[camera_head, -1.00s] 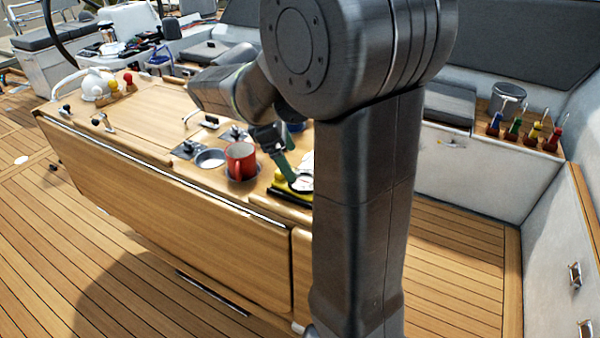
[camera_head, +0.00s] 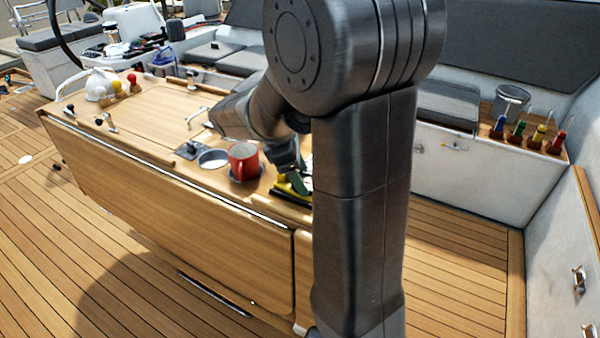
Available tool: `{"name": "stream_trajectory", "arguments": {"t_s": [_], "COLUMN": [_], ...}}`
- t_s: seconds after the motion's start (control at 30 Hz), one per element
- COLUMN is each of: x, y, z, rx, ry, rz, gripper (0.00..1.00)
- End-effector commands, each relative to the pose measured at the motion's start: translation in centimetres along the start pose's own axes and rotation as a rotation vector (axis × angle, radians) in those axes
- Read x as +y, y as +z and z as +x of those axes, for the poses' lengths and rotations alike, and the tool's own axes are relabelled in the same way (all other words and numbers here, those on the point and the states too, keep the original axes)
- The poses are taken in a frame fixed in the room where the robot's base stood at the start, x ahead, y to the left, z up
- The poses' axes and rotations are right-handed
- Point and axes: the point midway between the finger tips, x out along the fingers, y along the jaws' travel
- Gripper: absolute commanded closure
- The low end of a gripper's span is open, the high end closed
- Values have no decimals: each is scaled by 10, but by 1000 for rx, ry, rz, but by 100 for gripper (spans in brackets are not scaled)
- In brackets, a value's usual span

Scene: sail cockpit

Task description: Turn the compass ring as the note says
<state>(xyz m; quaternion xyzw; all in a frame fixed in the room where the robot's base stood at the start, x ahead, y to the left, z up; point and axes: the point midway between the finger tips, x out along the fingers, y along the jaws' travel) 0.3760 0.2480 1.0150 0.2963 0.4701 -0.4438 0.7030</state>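My gripper (camera_head: 299,184) is at the right end of the wooden cockpit table (camera_head: 150,113), just right of the red mug. It points down beside a yellow and black object (camera_head: 285,188), which may be the compass; most of it is hidden behind my gripper and arm. I cannot make out a ring, its marks or whether the fingers touch it. The fingers are small and partly covered, so their opening does not show. No readable note is in view.
The red mug (camera_head: 243,161) stands close left of my gripper, beside an empty round holder (camera_head: 213,158). Bottles with coloured tops (camera_head: 115,87) stand at the table's far left. A metal pot (camera_head: 511,103) and colour-handled tools (camera_head: 530,135) sit at right. Wooden deck lies in front.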

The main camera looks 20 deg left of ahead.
Motion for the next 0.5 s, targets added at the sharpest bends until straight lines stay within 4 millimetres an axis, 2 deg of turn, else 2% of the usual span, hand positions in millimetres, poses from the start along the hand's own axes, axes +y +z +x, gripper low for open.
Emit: {"name": "stream_trajectory", "arguments": {"t_s": [0.27, 0.5], "x": [1, 4], "y": [1, 2], "z": [-2, -4], "rx": [0, 0], "ry": [-15, -68], "rz": [36, 164], "gripper": [55, 55]}}
